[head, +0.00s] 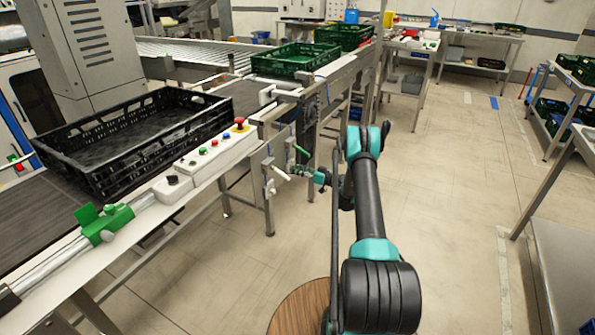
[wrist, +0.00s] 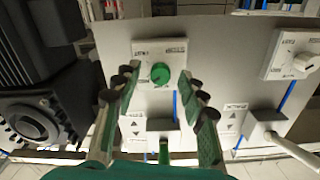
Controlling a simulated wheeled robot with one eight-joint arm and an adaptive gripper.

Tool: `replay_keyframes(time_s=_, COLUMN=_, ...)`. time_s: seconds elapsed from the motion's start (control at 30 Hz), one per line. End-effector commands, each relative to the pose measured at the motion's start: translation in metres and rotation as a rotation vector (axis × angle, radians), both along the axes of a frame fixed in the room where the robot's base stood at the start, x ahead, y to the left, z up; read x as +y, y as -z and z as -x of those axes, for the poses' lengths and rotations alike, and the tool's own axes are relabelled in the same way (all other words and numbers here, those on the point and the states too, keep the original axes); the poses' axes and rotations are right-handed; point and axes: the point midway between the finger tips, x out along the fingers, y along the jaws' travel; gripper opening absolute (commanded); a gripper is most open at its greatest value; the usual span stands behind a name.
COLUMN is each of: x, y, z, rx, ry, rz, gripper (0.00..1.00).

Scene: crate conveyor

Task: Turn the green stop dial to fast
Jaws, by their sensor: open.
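The green dial (wrist: 160,73) is a round knob on a white plate (wrist: 145,48) in the wrist view. Its pointer setting and the lettering around it are too small to read surely. My gripper (wrist: 157,86) is open, with one finger left of the dial and one right of it. The fingers look apart from the knob; I cannot tell their exact distance from the panel. In the head view my gripper (head: 297,174) is at the side of the conveyor frame, and I cannot make out the dial there.
A second white plate with a white knob (wrist: 303,62) is right of the dial. Below are a green lever (wrist: 164,150) and a white-handled lever (wrist: 290,146). A dark motor (wrist: 38,115) stands at left. A black crate (head: 130,140) sits on the conveyor. Open floor lies right.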

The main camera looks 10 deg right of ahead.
Motion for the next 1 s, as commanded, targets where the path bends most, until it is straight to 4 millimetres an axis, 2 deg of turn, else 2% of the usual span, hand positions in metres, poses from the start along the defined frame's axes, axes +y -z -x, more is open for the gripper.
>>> replay_keyframes(time_s=0.27, x=0.0012, y=0.0001, z=-0.0011, rx=0.000, ry=0.001, rz=0.000, gripper=0.42)
replay_keyframes(time_s=0.63, x=0.0010, y=0.0001, z=-0.0010, rx=0.000, ry=0.001, rz=0.000, gripper=0.00)
replay_keyframes(time_s=1.0, x=0.0008, y=0.0002, z=-0.0009, rx=0.034, ry=0.001, rz=-0.024, gripper=0.00)
